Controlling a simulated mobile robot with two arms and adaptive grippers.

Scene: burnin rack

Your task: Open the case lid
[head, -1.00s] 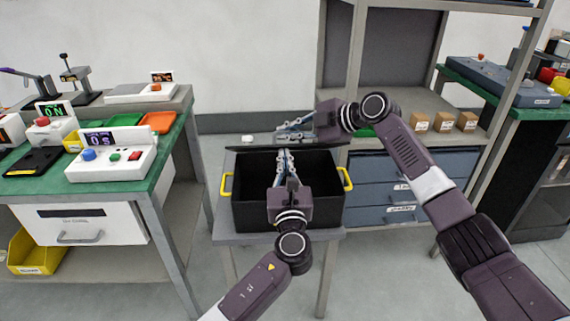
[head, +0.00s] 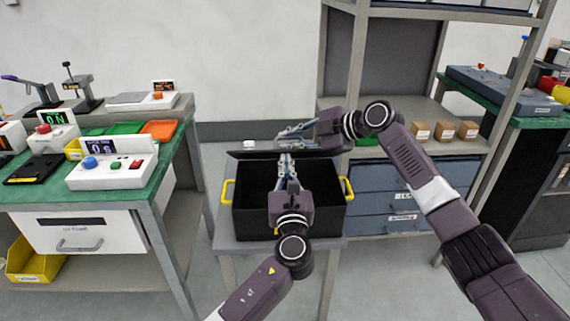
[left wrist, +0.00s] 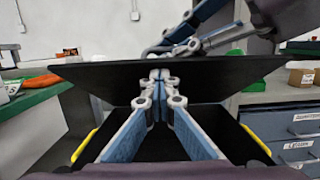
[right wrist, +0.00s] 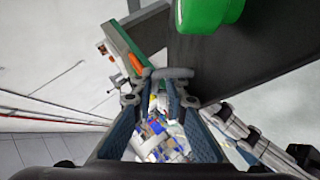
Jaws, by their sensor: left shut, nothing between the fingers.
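The black case (head: 247,212) with yellow side handles stands open on a small grey table. Its black lid (head: 240,154) is raised at the back edge and shows as a thin dark strip; in the left wrist view the lid (left wrist: 110,74) spans the picture. My left gripper (head: 286,158) is shut and empty, its fingers over the case interior and its tips against or very near the lid. My right gripper (head: 283,133) is just above and behind the lid, pointing left. In the right wrist view its fingertips (right wrist: 160,100) are apart; whether they touch the lid is unclear.
A green-topped bench (head: 150,187) with button boxes stands at left. A shelf unit (head: 450,150) with small cardboard boxes and blue-grey drawers (head: 380,180) stands close behind and right of the case. A small white object (head: 248,143) lies behind the lid.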

